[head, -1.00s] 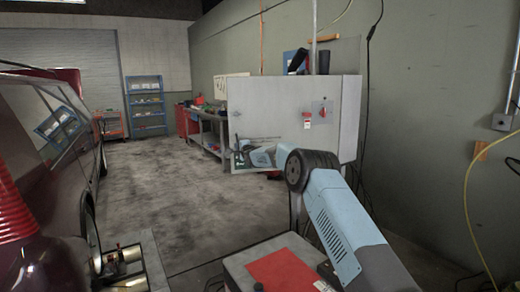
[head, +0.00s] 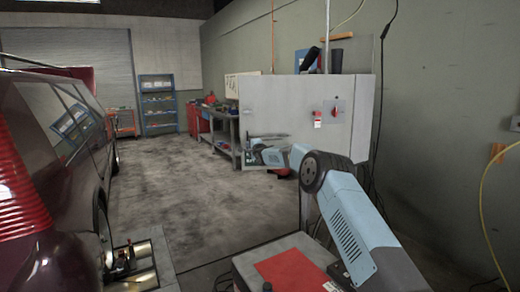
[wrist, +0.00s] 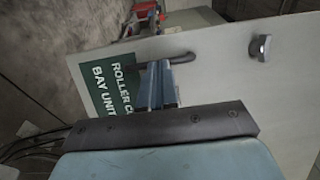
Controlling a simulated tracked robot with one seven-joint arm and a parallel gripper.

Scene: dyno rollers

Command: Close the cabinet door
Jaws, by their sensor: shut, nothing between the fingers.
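The grey cabinet (head: 300,95) stands against the right wall in the head view, with a red rotary switch (head: 335,110) on its front. In the wrist view a pale grey door panel (wrist: 225,70) carries a green label (wrist: 118,82) reading roller and bay unit, a dark bar handle (wrist: 185,60) and a silver latch knob (wrist: 260,46). My gripper (wrist: 160,68) is shut and empty, its fingertips close to the handle and over the panel; I cannot tell whether they touch. The head view shows my gripper (head: 254,158) small at the cabinet's lower left. The door's angle is unclear.
A dark red car (head: 50,160) stands on the left, beside rollers (head: 135,270) in the floor. A workbench (head: 220,125) and blue shelf (head: 157,105) are farther back. The floor (head: 190,190) between car and cabinet is clear. A yellow cable hangs on the right.

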